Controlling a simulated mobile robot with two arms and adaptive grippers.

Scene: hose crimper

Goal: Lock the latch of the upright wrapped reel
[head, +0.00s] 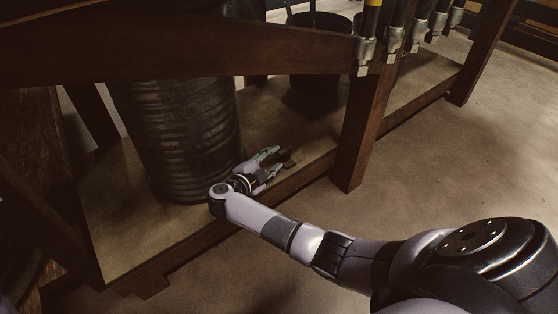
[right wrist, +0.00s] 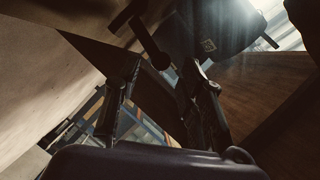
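A large dark upright cylinder with ribbed, wrapped sides (head: 185,135) stands on the low shelf under the bench; it looks like the wrapped reel. My right gripper (head: 278,163) is low over the shelf, just right of the cylinder's base, with its fingers apart. A small dark piece (head: 289,160) shows at its fingertips. In the right wrist view, the right gripper (right wrist: 163,75) has its fingers spread, and a dark T-shaped handle (right wrist: 148,42) shows beyond and between them. I cannot tell whether this handle is the latch or whether a finger touches it. My left gripper is out of view.
The bench's wooden front beam (head: 190,48) runs above my right arm, and a wooden leg (head: 366,130) stands right of the gripper. Dark buckets (head: 318,90) stand farther back. Several hose ends with metal fittings (head: 366,52) hang at the top. The floor (head: 450,150) at right is clear.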

